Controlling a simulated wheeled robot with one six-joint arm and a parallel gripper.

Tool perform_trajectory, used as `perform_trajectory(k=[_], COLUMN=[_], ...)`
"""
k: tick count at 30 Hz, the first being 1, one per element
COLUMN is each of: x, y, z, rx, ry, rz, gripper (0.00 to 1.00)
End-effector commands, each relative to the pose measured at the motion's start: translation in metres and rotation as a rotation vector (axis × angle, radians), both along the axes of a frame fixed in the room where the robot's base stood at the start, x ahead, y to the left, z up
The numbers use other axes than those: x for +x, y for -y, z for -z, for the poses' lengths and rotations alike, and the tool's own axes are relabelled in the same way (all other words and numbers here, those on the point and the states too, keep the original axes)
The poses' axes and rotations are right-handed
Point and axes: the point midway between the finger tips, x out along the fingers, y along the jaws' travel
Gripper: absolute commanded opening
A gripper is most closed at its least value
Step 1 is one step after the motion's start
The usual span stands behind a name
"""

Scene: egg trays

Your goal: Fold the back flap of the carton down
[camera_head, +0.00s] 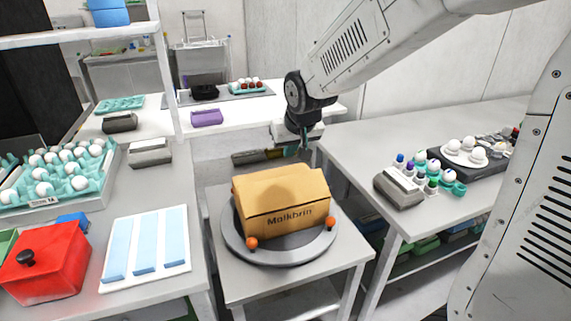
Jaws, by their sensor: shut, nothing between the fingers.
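The brown cardboard carton (262,226) stands on a round grey turntable (280,258) in the middle of the picture. Its printed front side faces me. Tan panels slope across its top, and a far edge rises at the back; I cannot tell exactly how the back flap lies. My gripper (304,151) is above and behind the carton, pointing down. It is shut and empty, and apart from the carton.
A red box (45,270) and a white board with blue strips (118,282) lie on the left bench. The right bench (350,146) holds a grey block and egg holders.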

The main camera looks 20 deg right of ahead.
Motion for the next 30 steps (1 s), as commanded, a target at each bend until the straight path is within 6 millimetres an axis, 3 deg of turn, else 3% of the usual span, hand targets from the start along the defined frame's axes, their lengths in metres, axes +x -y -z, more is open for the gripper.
perform_trajectory(k=[18, 30], x=[0.054, 0.065], y=[0.001, 0.001], z=[0.101, 0.117], rx=[0.000, 0.000], ry=[-0.005, -0.002], rz=[0.001, 0.001], gripper=[0.00, 0.00])
